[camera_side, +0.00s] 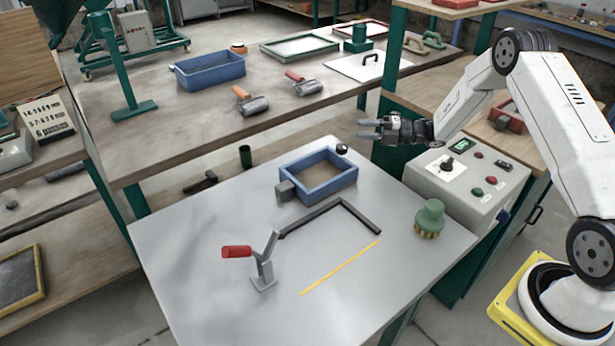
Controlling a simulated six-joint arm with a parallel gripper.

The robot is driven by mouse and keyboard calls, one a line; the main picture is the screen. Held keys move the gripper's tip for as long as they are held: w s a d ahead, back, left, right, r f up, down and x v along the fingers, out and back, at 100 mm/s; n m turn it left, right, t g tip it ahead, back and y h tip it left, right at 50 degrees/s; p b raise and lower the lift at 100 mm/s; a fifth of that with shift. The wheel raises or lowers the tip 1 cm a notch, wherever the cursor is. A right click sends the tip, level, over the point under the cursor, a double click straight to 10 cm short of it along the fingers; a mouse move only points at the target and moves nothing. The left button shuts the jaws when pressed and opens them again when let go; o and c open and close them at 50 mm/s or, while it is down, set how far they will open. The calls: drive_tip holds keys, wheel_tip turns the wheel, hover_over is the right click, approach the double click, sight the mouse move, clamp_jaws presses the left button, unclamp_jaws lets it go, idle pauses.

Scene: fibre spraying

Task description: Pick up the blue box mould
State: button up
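A blue box mould (332,187), an open rectangular frame with a brownish inside, sits on the grey metal table (190,262). A small grey block stands against its left end and a small dark round knob is at its far right corner. A second blue box (212,82) of similar look sits on the wooden bench behind. My gripper (361,129) is in the air above and to the right of the mould on the metal table, pointing left. Its two fingers are apart with nothing between them.
A green-topped brush (430,217) stands at right, near the control box (471,178). A yellow line (340,268) marks the table. The table's left side is clear.

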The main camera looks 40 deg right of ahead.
drive_tip(key=shift+f, duration=0.1)
drive_tip(key=shift+f, duration=1.05)
wheel_tip(320, 180, down, 5)
drive_tip(key=shift+r, duration=0.2)
drive_tip(key=shift+x, duration=1.05)
drive_tip(key=shift+w+a, duration=0.35)
